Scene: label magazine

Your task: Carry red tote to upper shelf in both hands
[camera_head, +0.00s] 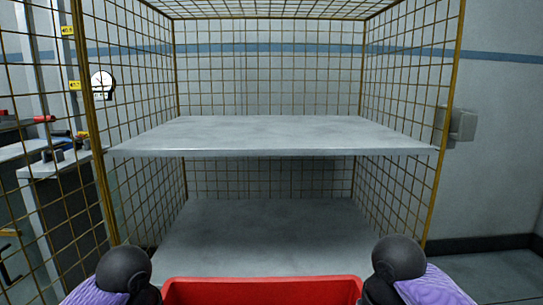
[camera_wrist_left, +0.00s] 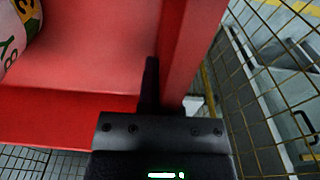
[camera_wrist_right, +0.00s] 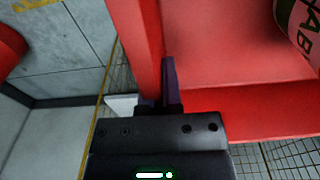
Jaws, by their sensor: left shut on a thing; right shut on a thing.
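The red tote (camera_head: 262,290) is at the bottom centre of the head view, in front of the wire cage; only its upper part shows. My left gripper (camera_wrist_left: 152,85) is shut on one side wall of the tote, with a dark finger inside it. My right gripper (camera_wrist_right: 170,82) is shut on the opposite side wall. In the head view my wrists flank the tote and the fingers are hidden. The upper shelf (camera_head: 270,135) is a bare grey board, higher in the picture than the tote rim.
A lower shelf (camera_head: 260,240) is bare below the upper one. Yellow wire mesh (camera_head: 410,90) closes the cage's sides, back and top; its front is open. Printed round items lie in the tote, one in the left wrist view (camera_wrist_left: 12,35). A bench (camera_head: 50,162) stands at left.

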